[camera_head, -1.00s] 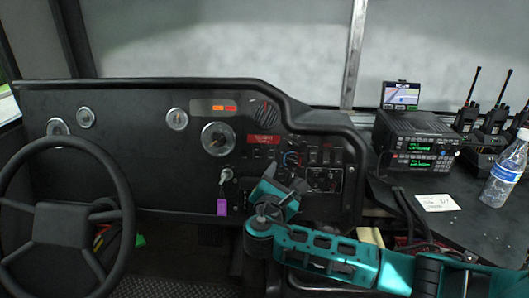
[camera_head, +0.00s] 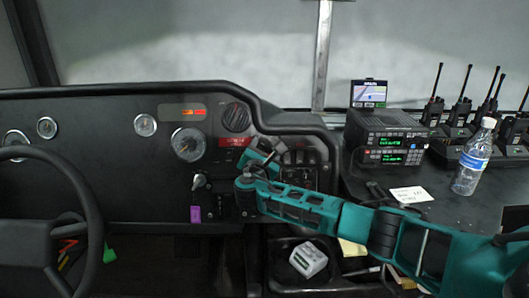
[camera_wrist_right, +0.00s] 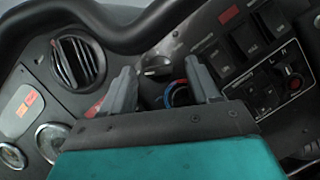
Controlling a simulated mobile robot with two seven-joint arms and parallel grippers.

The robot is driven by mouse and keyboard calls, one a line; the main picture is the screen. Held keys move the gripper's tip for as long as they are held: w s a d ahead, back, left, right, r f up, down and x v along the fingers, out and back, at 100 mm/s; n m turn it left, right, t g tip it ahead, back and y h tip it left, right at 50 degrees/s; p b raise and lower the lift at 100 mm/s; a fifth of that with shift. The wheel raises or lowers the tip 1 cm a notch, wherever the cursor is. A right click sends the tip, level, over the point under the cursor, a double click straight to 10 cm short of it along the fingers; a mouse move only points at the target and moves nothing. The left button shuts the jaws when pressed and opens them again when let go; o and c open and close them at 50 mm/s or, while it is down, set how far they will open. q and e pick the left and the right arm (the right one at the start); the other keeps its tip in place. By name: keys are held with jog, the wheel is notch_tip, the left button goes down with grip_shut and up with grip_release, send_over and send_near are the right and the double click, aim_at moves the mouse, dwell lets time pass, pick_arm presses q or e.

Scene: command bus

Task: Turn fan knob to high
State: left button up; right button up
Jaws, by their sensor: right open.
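My right gripper (camera_head: 267,147) is at the dashboard's control panel, in front of the knobs, which its fingers largely hide in the head view. In the right wrist view the gripper (camera_wrist_right: 163,82) is open, with one grey finger on each side of two round knobs. The upper dark knob (camera_wrist_right: 157,68) with a pale marking looks like the fan knob. The lower temperature knob (camera_wrist_right: 179,95) has a red and blue ring, partly hidden by the gripper body. I cannot tell whether the fingers touch either knob, nor read the fan setting. My left gripper is not in view.
A round air vent (camera_head: 236,117) is above the knobs. A switch panel (camera_wrist_right: 262,55) lies right of them. The ignition key with a purple tag (camera_head: 196,213) hangs left. The steering wheel (camera_head: 88,205) is far left. A radio (camera_head: 392,140) and water bottle (camera_head: 471,160) stand right.

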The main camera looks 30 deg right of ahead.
jog(key=shift+c, duration=0.4)
jog(key=c, duration=1)
jog(key=shift+o, duration=0.2)
